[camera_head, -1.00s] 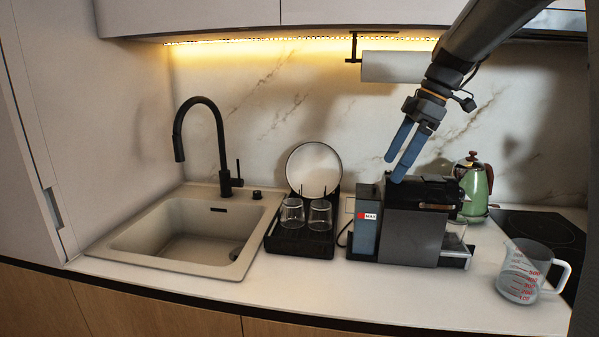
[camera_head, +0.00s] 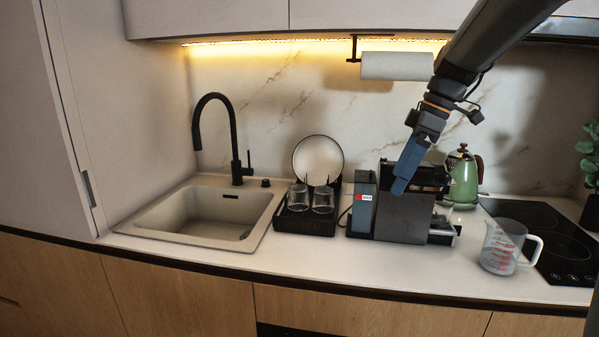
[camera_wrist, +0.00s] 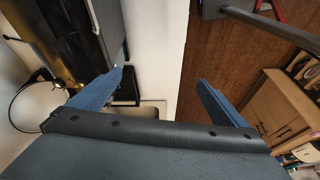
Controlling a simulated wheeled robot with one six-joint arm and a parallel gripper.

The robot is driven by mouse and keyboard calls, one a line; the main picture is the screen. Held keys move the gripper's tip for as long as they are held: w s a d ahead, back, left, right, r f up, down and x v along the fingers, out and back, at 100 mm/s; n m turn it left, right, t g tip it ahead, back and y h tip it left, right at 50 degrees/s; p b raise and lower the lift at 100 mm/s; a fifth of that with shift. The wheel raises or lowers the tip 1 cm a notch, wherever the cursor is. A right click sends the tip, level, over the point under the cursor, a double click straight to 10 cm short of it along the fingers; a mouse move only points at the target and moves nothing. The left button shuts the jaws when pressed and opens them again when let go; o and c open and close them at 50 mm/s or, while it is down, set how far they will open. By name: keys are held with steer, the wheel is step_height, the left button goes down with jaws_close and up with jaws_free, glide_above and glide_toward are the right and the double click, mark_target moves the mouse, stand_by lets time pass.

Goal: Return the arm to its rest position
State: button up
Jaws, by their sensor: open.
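My gripper (camera_head: 406,172) has blue fingers and hangs from my dark arm, which comes in from the upper right in the head view. In that view the fingers point down in front of the black coffee machine (camera_head: 402,218) and hide part of it. In the wrist view my gripper (camera_wrist: 160,88) is open, its two blue fingers wide apart with nothing between them. I cannot tell how far the fingertips are from the machine.
A green kettle (camera_head: 463,178) and a measuring jug (camera_head: 501,248) stand to the right, by the black cooktop (camera_head: 560,248). A dish rack (camera_head: 305,222) with glasses and a plate (camera_head: 318,160) sits left of the machine. A paper roll (camera_head: 396,66) hangs under the cabinet. The front counter strip is clear.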

steer(key=s+a+f+m+h, duration=0.2)
steer(key=s+f+m, duration=0.4)
steer(key=s+f, duration=0.5)
steer(key=s+a+f+m+h, duration=0.1)
steer(key=s+a+f+m, duration=0.1)
steer(key=s+f+m, duration=0.5)
steer(key=s+f, duration=0.4)
steer(key=shift+s+m+h, duration=0.3)
steer(key=shift+s+h, duration=0.05)
steer(key=shift+h, duration=0.05)
steer(key=shift+f, duration=0.1)
